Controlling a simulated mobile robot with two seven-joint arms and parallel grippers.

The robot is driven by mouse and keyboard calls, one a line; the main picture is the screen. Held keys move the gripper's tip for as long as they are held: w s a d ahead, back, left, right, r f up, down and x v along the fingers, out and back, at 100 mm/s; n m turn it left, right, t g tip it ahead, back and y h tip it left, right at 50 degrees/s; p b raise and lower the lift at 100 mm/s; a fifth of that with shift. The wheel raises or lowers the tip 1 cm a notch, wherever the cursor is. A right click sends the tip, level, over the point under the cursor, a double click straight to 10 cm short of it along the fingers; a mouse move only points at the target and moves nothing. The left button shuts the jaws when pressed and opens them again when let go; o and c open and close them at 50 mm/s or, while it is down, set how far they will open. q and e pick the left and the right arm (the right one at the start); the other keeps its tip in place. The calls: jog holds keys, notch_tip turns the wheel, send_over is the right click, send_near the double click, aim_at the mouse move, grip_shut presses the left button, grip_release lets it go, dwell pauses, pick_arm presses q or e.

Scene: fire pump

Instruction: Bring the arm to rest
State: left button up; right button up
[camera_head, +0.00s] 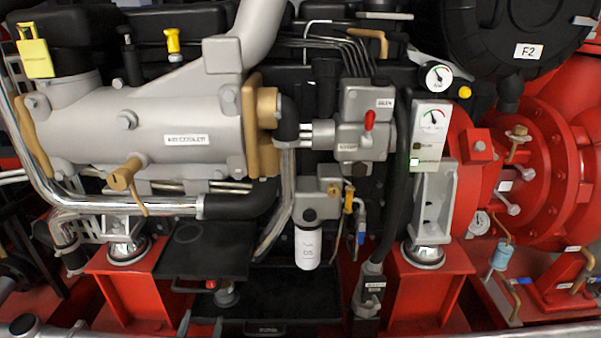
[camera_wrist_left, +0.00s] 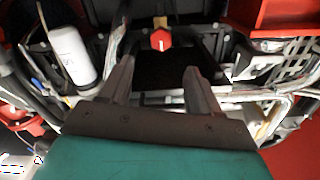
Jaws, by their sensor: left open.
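My left gripper (camera_wrist_left: 158,64) shows in the left wrist view, with its two dark fingers spread apart and nothing between them. A red knob (camera_wrist_left: 162,40) appears just beyond the gap between the fingertips; the distance to it cannot be judged, and no contact is visible. In the head view I cannot clearly make out the left gripper against the dark parts of the pump. My right gripper shows in neither view.
The fire pump fills the head view: a grey cylinder (camera_head: 185,138), a white filter (camera_head: 308,248), a gauge panel (camera_head: 430,135) and a red pump housing (camera_head: 545,170). Pipes and cables crowd the area. The filter (camera_wrist_left: 73,52) also shows left of the fingers in the wrist view.

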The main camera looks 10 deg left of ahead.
pick_arm(q)
jog(key=s+d+r+m+g+h+p, duration=0.2)
jog(key=s+d+r+g+h+p, duration=0.4)
jog(key=s+d+r+p, duration=0.5)
jog(key=s+d+r, duration=0.1)
jog(key=s+d, duration=0.1)
jog(key=d, duration=0.1)
jog(key=shift+r+g+p, duration=0.35)
jog(key=shift+r+g, duration=0.05)
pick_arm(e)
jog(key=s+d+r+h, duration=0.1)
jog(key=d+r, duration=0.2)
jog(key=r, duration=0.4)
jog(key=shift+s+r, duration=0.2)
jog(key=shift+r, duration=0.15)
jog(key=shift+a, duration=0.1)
